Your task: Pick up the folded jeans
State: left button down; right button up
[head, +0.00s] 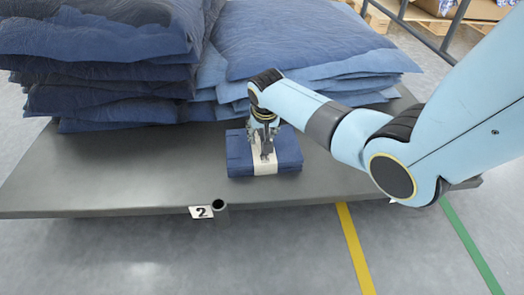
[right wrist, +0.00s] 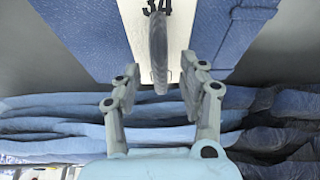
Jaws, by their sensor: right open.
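The folded jeans (head: 240,155) are a flat dark blue bundle with a white band around the middle, lying near the front edge of the grey platform (head: 120,185). In the right wrist view the jeans (right wrist: 85,35) fill the upper part, and the white band (right wrist: 178,25) shows the number 34. A narrow grey upright piece (right wrist: 158,50) stands over the band. My right gripper (head: 266,150) points down over the middle of the bundle. In the right wrist view its fingers (right wrist: 161,88) are apart, one on each side of the grey piece. Contact cannot be told. My left gripper is not in view.
Tall stacks of folded blue fabric (head: 100,75) and lighter blue fabric (head: 300,50) stand behind the jeans on the platform. A number 2 tag (head: 201,212) and a short tube (head: 220,210) are at the front edge. Bare platform lies left and right of the bundle.

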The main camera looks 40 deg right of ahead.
grip_shut()
dwell(0.4)
jog(key=shift+r, duration=0.1)
